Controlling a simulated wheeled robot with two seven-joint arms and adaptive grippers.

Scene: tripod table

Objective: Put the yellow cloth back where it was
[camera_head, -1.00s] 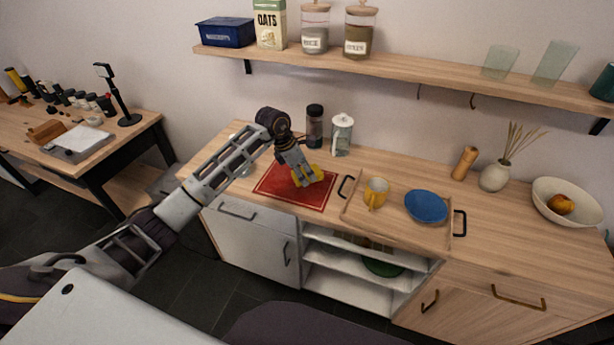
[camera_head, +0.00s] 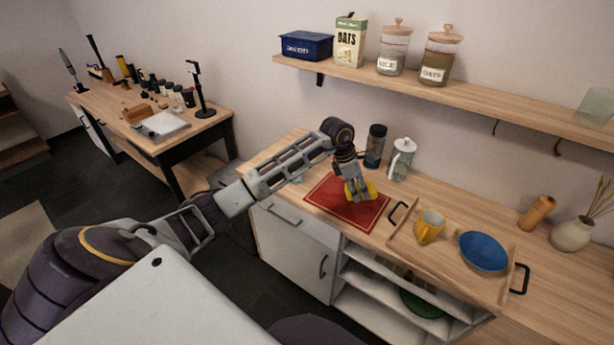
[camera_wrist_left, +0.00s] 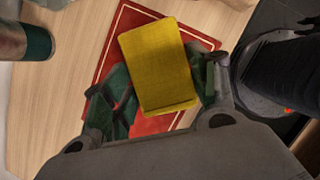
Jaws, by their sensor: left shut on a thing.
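The yellow cloth (camera_head: 367,190) is in my left gripper (camera_head: 356,196), over the red mat (camera_head: 326,195) on the counter. In the left wrist view the cloth (camera_wrist_left: 160,65) is a flat, folded rectangle between the two fingers of my left gripper (camera_wrist_left: 158,100), which is shut on it. The red mat (camera_wrist_left: 128,22) with its pale border line shows beneath and around the cloth. I cannot tell whether the cloth touches the mat. My right gripper is not in view.
A wooden tray (camera_head: 450,262) with a yellow mug (camera_head: 429,227) and a blue bowl (camera_head: 483,251) stands right of the mat. A dark bottle (camera_head: 375,146) and a glass jug (camera_head: 401,160) stand behind it. A shelf (camera_head: 450,97) hangs above. A workbench (camera_head: 170,145) stands left.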

